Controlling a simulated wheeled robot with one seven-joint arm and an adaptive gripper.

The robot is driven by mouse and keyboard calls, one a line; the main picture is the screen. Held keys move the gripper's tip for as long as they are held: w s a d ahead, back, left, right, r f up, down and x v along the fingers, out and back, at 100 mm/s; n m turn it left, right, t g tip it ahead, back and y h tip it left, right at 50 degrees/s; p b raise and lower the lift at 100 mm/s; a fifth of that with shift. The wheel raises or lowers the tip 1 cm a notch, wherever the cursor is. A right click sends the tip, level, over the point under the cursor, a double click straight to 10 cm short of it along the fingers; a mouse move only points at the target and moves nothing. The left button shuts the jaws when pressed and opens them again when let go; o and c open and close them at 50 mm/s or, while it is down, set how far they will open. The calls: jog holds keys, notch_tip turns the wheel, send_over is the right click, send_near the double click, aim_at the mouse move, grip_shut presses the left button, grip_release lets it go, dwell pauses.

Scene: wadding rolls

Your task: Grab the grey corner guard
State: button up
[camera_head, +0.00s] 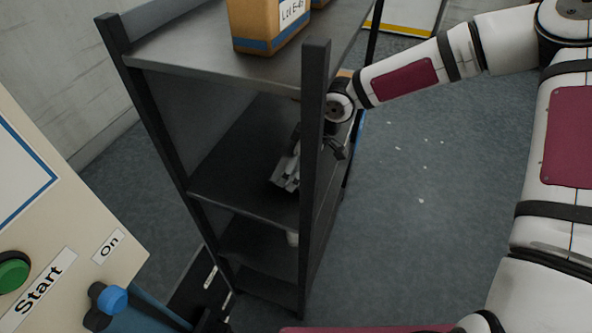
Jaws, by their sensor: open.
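A small light-grey angular piece (286,174) shows on the middle shelf, just left of the dark front post. It looks like the grey corner guard, but the post hides part of it and I cannot be sure of its outline. My gripper (334,150) is at the shelf's right side, beside the post and close to this grey piece. The gripper is open. The post and shadow partly hide the fingers, so I cannot tell whether they touch the piece.
The dark metal rack (314,130) has a post between the camera and my gripper. A cardboard box (262,25) stands on its top shelf. A control panel (75,215) with a green button (12,275) is at the left. The floor (430,170) at right is mostly clear.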

jog(key=c, duration=1.7)
jog(key=shift+c, duration=0.2)
jog(key=shift+r, duration=0.15)
